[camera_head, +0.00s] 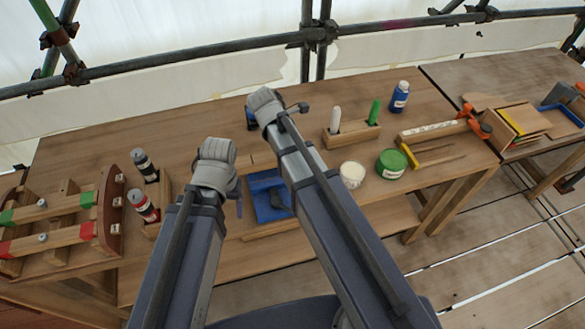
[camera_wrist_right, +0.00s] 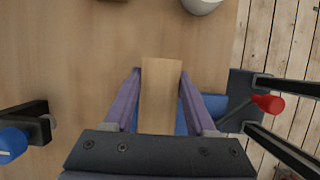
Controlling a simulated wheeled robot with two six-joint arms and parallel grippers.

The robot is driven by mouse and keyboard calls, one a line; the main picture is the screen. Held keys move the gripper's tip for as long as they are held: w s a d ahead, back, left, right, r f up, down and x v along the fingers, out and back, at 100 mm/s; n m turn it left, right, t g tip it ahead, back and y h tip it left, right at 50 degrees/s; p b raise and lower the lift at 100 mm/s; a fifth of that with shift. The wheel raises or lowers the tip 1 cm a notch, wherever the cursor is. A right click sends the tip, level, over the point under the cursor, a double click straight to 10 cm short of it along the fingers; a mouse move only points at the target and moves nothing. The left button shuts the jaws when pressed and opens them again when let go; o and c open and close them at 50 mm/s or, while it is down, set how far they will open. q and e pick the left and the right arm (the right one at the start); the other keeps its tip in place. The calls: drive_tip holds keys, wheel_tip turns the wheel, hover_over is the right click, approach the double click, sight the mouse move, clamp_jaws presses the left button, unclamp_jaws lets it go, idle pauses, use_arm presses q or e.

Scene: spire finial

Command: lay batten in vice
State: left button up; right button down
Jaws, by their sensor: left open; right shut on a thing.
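My right gripper (camera_wrist_right: 160,95) is shut on a pale wooden batten (camera_wrist_right: 160,85) in the right wrist view, with a purple finger on each side. Blue surfaces (camera_wrist_right: 215,104) lie under the fingers. They seem to belong to the blue vice (camera_head: 262,200), which shows between my arms in the head view. I cannot tell whether the batten touches it. In the head view my right gripper and most of the batten are hidden by my right arm. My left gripper (camera_head: 239,204) is open, left of the blue vice and partly hidden by its own wrist.
A white pot (camera_head: 352,175) and a green tin (camera_head: 390,164) stand right of my right arm. Spray cans (camera_head: 145,165) and a red-and-green-banded rack (camera_head: 50,220) stand at the left. Dark rods and a red knob (camera_wrist_right: 268,104) stick out past the bench's front edge.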

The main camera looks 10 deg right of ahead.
sight(266, 160)
use_arm(q)
drive_tip(key=shift+f+b, duration=2.5)
drive_tip(key=shift+f, duration=0.6)
use_arm(e)
drive_tip(key=shift+f, duration=3.05)
use_arm(q)
drive_tip(key=shift+r, duration=0.15)
use_arm(e)
drive_tip(key=shift+r, duration=0.15)
drive_tip(key=shift+c, duration=1.1)
unclamp_jaws()
drive_tip(key=p+v, duration=1)
drive_tip(key=shift+a+r, duration=0.1)
drive_tip(key=shift+r, duration=0.25)
use_arm(q)
wheel_tip(266, 160, up, 11)
drive_tip(key=p, duration=0.1)
use_arm(e)
drive_tip(key=shift+a+r, duration=0.35)
drive_tip(key=shift+r, duration=0.2)
